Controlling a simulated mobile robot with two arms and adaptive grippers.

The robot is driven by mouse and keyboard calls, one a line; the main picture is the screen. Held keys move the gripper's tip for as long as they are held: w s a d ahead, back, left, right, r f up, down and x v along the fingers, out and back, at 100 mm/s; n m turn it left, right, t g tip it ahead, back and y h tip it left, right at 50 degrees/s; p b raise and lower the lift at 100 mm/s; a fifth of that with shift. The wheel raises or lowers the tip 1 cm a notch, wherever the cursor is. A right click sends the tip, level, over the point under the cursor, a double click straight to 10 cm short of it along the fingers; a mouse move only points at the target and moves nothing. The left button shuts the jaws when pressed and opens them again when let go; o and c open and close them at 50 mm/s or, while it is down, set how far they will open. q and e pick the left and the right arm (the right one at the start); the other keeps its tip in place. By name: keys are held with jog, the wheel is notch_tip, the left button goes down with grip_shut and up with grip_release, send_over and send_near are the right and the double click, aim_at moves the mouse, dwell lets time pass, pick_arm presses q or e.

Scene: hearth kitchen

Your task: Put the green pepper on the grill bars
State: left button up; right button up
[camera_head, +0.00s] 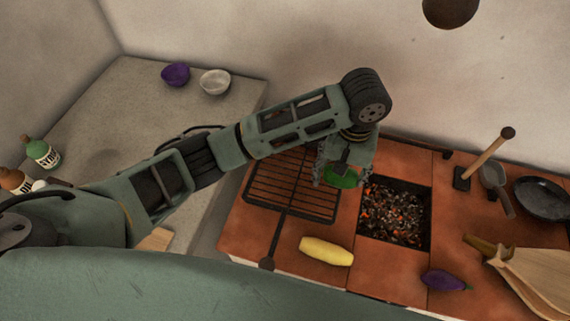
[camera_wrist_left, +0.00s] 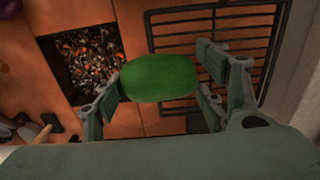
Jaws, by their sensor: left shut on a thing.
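The green pepper (camera_head: 343,179) is between the fingers of my left gripper (camera_head: 340,172), low over the tiled hearth. In the head view it is between the grill and the pit of coals. In the left wrist view the pepper (camera_wrist_left: 160,78) fills the space between the fingertips of the left gripper (camera_wrist_left: 158,85), which is shut on it. The dark grill bars (camera_head: 291,190) lie left of the pepper in the head view, partly covered by my arm. In the wrist view the grill bars (camera_wrist_left: 215,30) are behind and right of it. My right gripper is not in view.
The ember pit (camera_head: 395,212) is close right of the gripper. A yellow vegetable (camera_head: 326,251) lies in front of the grill, and an eggplant (camera_head: 442,280) is front right. A pan (camera_head: 542,198) stands at right. Bowls (camera_head: 214,82) and bottles (camera_head: 42,153) stand on the grey counter.

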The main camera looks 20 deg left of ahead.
pick_arm(q)
jog(key=a+f, duration=0.2)
jog(key=a, duration=0.1)
jog(key=a+f+p, duration=0.1)
jog(key=a+f, duration=0.1)
jog(key=a, duration=0.1)
jog(key=s+a+f+p, duration=0.1)
jog(key=a+f, duration=0.1)
jog(key=a, duration=0.2)
jog(key=shift+a+f, duration=0.2)
jog(key=shift+a, duration=0.15)
jog(key=shift+f, duration=0.2)
notch_tip(320, 180, down, 3)
jog(key=shift+f+p, duration=0.15)
jog(key=shift+p, duration=0.2)
jog(key=shift+c, duration=0.2)
jog(key=shift+a+f, duration=0.1)
jog(key=shift+f, duration=0.15)
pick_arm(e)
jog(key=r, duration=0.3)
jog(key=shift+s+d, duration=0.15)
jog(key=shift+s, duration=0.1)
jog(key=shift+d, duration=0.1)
